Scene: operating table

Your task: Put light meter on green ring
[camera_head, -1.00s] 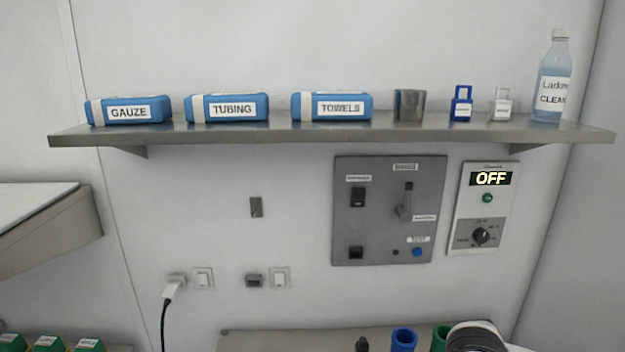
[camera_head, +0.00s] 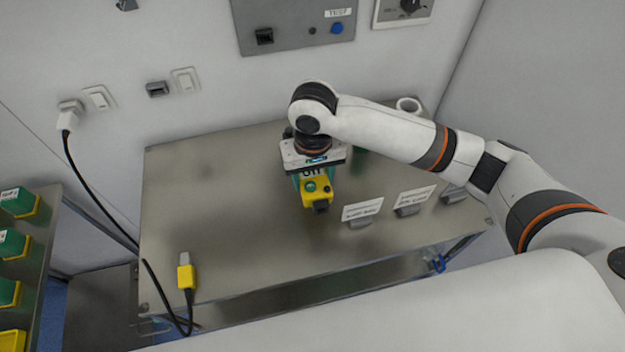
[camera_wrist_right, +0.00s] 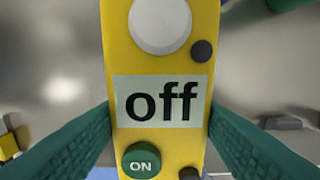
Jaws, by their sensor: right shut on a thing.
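The yellow light meter (camera_head: 317,188) is in my right gripper (camera_head: 312,168) over the middle of the metal table. In the right wrist view the meter (camera_wrist_right: 160,60) fills the middle, with a display reading "off", a white dome and a green ON button. The green fingers of my right gripper (camera_wrist_right: 158,125) are shut on its two sides. Whether the meter touches the table is unclear. A bit of green (camera_head: 361,151), perhaps the green ring, shows behind my right arm, mostly hidden. A green edge (camera_wrist_right: 288,4) also shows at the wrist view's top right. My left gripper is out of view.
Label cards (camera_head: 362,211) on small stands are at right. A white ring (camera_head: 408,106) stands at the back right, behind my arm.

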